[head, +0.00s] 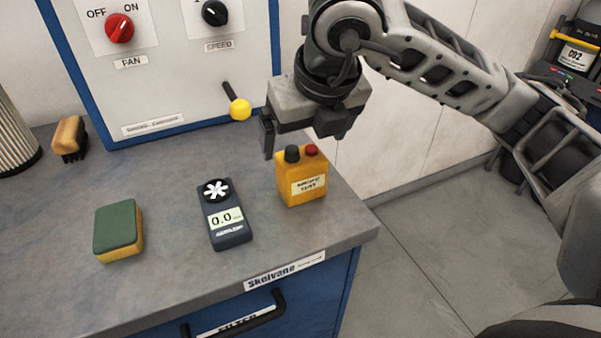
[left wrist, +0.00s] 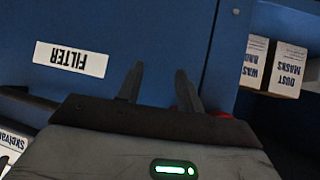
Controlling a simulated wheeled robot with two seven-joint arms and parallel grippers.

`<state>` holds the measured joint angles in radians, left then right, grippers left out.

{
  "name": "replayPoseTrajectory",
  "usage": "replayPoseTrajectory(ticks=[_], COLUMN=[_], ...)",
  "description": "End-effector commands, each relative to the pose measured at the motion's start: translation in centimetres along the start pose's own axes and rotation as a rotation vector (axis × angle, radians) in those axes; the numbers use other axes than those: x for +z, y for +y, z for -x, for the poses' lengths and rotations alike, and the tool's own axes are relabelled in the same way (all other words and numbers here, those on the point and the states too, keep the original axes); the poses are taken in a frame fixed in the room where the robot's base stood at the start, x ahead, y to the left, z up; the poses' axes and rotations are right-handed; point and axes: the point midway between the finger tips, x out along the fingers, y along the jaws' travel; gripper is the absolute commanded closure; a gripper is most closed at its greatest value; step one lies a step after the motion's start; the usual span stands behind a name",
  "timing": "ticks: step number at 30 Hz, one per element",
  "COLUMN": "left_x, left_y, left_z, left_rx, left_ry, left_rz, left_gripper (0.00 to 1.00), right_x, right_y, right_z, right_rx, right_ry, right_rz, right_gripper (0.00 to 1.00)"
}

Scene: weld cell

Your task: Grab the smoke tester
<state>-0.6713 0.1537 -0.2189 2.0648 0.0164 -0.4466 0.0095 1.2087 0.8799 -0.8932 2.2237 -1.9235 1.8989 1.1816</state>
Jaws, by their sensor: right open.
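The smoke tester (head: 303,188) is a small yellow-orange box with a dark cap, a red knob and a white label. It stands upright near the right end of the grey bench top in the head view. My right gripper (head: 301,138) is open and empty, just above and behind the tester's top, its fingers pointing down. I cannot tell whether a finger touches it. My left gripper (left wrist: 158,90) shows only in the left wrist view. Its two fingers are apart with nothing between them, in front of blue cabinet fronts.
A dark anemometer (head: 227,215) lies just left of the tester, with a green-topped sponge (head: 118,230) farther left. A brush (head: 69,138) lies at the back left. The control panel (head: 180,95) rises behind. The bench (head: 180,285) ends right of the tester. Boxes (left wrist: 287,68) sit at right.

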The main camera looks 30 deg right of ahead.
Motion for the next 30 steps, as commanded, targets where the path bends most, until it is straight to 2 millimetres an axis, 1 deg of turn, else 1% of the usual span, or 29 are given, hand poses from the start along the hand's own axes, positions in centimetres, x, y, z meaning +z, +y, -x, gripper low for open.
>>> replayPoseTrajectory(ticks=[1,4,6,11,13,17,18,21,24,30], left_x=[-0.1,-0.2,-0.2,-0.2,-0.3,-0.6,-0.6,-0.8,-0.9,-0.8], left_y=[0.0,0.0,0.0,-0.1,-0.1,-0.2,-0.2,-0.2,-0.1,-0.2], left_z=[0.1,0.1,0.1,0.0,0.1,0.3,0.3,0.3,0.2,0.1], left_rx=[0.000,0.000,0.000,-0.001,-0.002,-0.005,-0.006,-0.008,-0.009,-0.010], left_ry=[0.002,0.003,0.003,0.001,-0.001,-0.002,0.000,0.006,0.007,0.006], left_rz=[0.000,-0.001,-0.001,-0.002,-0.003,-0.004,-0.004,-0.001,0.004,0.006], left_gripper=[0.64,0.64,0.64,0.64,0.64,0.64,0.64,0.64,0.64,0.64], right_x=[-0.1,-0.1,0.0,-0.1,-0.2,-0.5,-0.6,-0.6,-0.6,-0.6], right_y=[-0.1,0.0,0.0,-0.1,-0.3,-0.8,-0.8,-0.7,-0.7,-0.7], right_z=[-1.1,-2.7,-3.5,-4.4,-5.0,-6.9,-7.6,-8.8,-9.3,-9.3], right_rx=[-0.002,-0.001,0.001,0.001,0.000,-0.001,0.000,0.002,0.002,0.003], right_ry=[0.006,0.005,0.003,0.002,0.005,0.005,0.006,0.004,0.002,0.001], right_rz=[-0.001,0.000,0.001,0.001,0.000,0.001,0.001,0.001,0.003,0.003], right_gripper=[0.06,0.06,0.06,0.06,0.06,0.06,0.06,0.06,0.06,0.06])
